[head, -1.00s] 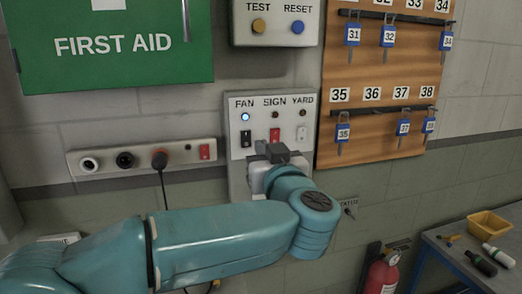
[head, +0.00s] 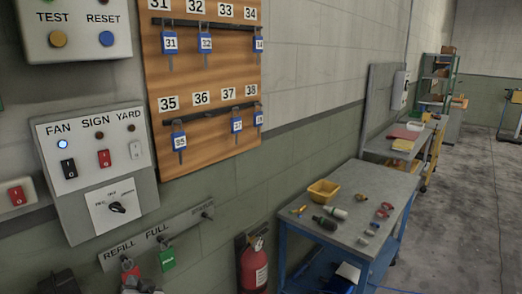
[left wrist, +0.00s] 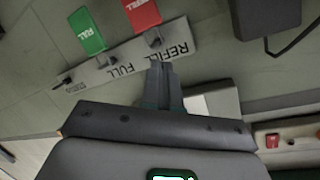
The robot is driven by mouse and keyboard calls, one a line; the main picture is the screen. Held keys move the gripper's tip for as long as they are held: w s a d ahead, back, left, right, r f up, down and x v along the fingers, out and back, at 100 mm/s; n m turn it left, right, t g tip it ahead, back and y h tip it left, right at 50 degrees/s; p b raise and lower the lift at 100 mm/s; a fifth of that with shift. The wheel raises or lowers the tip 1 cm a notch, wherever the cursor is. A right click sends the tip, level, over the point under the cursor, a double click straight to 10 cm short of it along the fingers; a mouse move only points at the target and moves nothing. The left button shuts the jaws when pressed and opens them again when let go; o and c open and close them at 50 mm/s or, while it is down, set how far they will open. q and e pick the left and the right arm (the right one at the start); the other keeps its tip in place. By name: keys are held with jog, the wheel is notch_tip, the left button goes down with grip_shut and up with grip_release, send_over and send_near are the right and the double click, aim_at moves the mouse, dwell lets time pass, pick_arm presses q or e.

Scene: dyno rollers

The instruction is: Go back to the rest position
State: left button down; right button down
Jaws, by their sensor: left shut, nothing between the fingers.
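My left gripper (head: 140,284) shows in part at the lower edge of the head view, near the tag rail on the wall. In the left wrist view, its dark fingers (left wrist: 160,78) are together with nothing between them. The fingers lie in front of the REFILL/FULL rail (left wrist: 120,60), near the hook of a red tag (left wrist: 142,14); I cannot tell the exact gap. A green tag (left wrist: 87,30) hangs beside it. My right gripper is in no view.
A switch panel (head: 140,186) with a lit FAN lamp and a dial is on the wall above the rail. A fire extinguisher (head: 252,268) stands to the right. A workbench (head: 345,183) carries a yellow bin (head: 323,191) and small items. Open floor (head: 450,215) lies further right.

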pick_arm(q)
jog(key=s+d+f+m+g+h, duration=0.1)
jog(key=s+d+f+h, duration=0.25)
jog(key=f, duration=0.45)
jog(key=s+d+f+m+g+h, duration=0.1)
jog(key=s+d+f+g+h, duration=0.15)
jog(key=s+f, duration=0.45)
jog(key=s+d+f+g+h, duration=0.1)
jog(key=s+d+f+h, duration=0.15)
jog(key=f, duration=0.75)
jog(key=s+d+f+n+g+h, duration=0.1)
jog(key=s+d+f+g+h, duration=0.1)
jog(key=s+d, duration=0.3)
jog(key=s+d+f+n+g+h, duration=0.1)
jog(key=s+d, duration=0.5)
jog(key=s, duration=0.6)
jog(key=f+g+h, duration=0.1)
jog(key=g+h, duration=0.1)
jog(key=g, duration=0.1)
jog(key=shift+s+d+f+n+g, duration=0.2)
jog(key=shift+s+n+g, duration=0.15)
jog(key=shift+n, duration=0.05)
